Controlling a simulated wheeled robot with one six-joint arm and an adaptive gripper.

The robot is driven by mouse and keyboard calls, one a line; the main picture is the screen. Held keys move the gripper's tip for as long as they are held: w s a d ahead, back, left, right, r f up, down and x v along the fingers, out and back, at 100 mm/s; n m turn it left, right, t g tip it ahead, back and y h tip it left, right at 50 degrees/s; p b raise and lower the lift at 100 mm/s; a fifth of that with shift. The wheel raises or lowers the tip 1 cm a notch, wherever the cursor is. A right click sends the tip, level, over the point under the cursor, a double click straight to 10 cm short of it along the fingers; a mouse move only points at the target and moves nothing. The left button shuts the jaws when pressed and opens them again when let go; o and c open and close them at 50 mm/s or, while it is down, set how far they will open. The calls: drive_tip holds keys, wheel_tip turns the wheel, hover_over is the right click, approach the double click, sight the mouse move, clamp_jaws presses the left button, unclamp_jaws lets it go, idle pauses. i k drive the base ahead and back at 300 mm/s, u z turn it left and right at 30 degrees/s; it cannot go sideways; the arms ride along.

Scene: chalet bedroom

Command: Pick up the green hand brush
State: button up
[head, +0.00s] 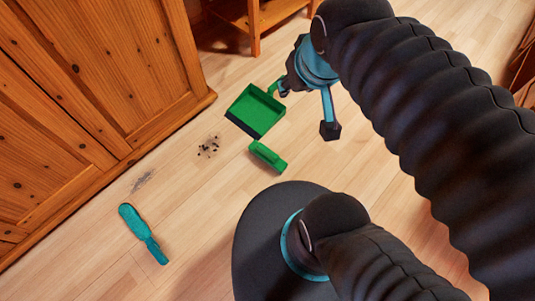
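The green hand brush (267,155) lies on the wooden floor near the middle of the head view, just below the green dustpan. My gripper (306,109) is above and to the right of the brush in the picture, apart from it. Its two fingers are spread, with nothing seen between them. One finger overlaps the dustpan's handle in the picture; I cannot tell whether they touch.
The green dustpan (254,108) lies near the wooden cabinet (95,85). Dark crumbs (208,147) and a grey smudge (142,181) mark the floor. A teal brush (143,233) lies at lower left. A wooden furniture leg (254,28) stands at the top. Open floor lies between.

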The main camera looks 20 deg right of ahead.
sight(259, 149)
drive_tip(key=u, duration=0.45)
drive_tip(key=k, duration=1.15)
drive_tip(key=z, duration=0.45)
